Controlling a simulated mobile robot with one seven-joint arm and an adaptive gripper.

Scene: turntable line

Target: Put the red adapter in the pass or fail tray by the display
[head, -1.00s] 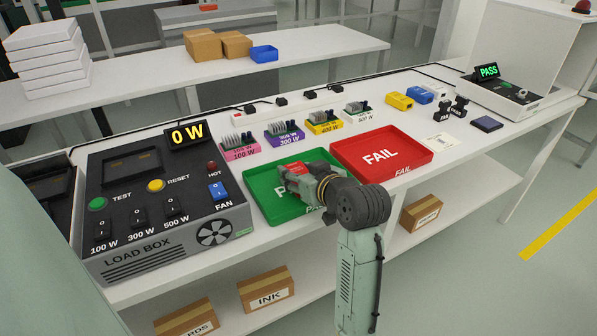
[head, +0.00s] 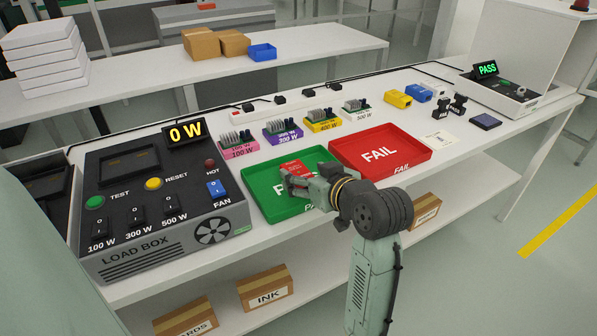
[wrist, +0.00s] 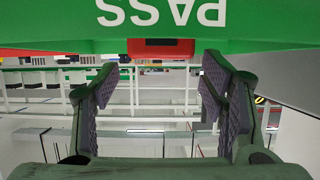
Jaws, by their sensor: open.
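The red adapter (head: 293,169) lies in the green PASS tray (head: 259,205), near its right side. My gripper (head: 291,183) is over this tray, with its fingers open at the near side of the adapter and hiding part of it. In the wrist view the open fingers (wrist: 157,85) have empty space between them. The red adapter (wrist: 160,48) shows beyond the fingertips, against the green PASS surface (wrist: 60,25). The red FAIL tray (head: 405,166) is empty to the right. The display (head: 486,69) at the far right reads PASS in green.
The load box (head: 150,235), reading 0 W, stands left of the PASS tray. Several coloured load blocks (head: 283,133) line the bench behind the trays. Yellow and blue adapters (head: 398,98), black plugs (head: 458,105) and a dark pad (head: 485,121) sit at the right.

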